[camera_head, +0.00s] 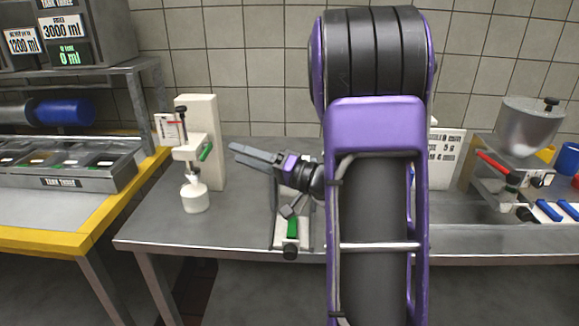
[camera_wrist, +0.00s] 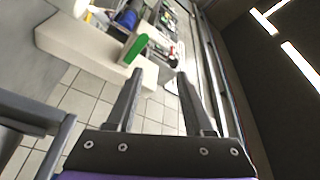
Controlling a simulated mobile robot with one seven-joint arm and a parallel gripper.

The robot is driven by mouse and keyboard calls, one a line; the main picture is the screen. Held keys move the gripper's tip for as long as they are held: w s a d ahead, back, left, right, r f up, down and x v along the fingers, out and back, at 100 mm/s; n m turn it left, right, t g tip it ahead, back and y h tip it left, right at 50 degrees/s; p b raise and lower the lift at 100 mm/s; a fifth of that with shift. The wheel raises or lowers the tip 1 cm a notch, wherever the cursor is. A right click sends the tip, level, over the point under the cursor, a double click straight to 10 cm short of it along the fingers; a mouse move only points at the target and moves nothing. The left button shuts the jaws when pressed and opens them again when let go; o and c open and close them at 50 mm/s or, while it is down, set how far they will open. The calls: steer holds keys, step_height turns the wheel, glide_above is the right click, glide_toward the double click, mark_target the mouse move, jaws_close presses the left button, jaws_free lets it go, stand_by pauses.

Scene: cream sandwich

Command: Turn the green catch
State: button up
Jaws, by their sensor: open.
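A green lever, likely the catch (camera_head: 205,152), sits on the right side of a cream dispenser (camera_head: 196,125) on the steel table. In the wrist view the green lever (camera_wrist: 135,48) stands on a cream block, beyond the left fingertip. Another green part (camera_head: 292,227) shows on a low device (camera_head: 277,222) at the table's front edge; which one is the catch I cannot tell for sure. My gripper (camera_head: 233,151) points left toward the dispenser, a little right of its lever and apart from it. In the wrist view my gripper (camera_wrist: 160,75) is open and empty between its fingers.
A yellow-edged bench (camera_head: 85,222) with trays stands at the left. A metal hopper machine (camera_head: 530,128) with a red handle stands at the right. The steel table (camera_head: 240,208) is clear between dispenser and low device.

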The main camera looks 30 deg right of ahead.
steer(key=r+v, duration=0.1)
steer(key=v, duration=0.9)
steer(key=shift+s+r, duration=0.2)
steer(key=shift+s, duration=0.35)
stand_by(0.5)
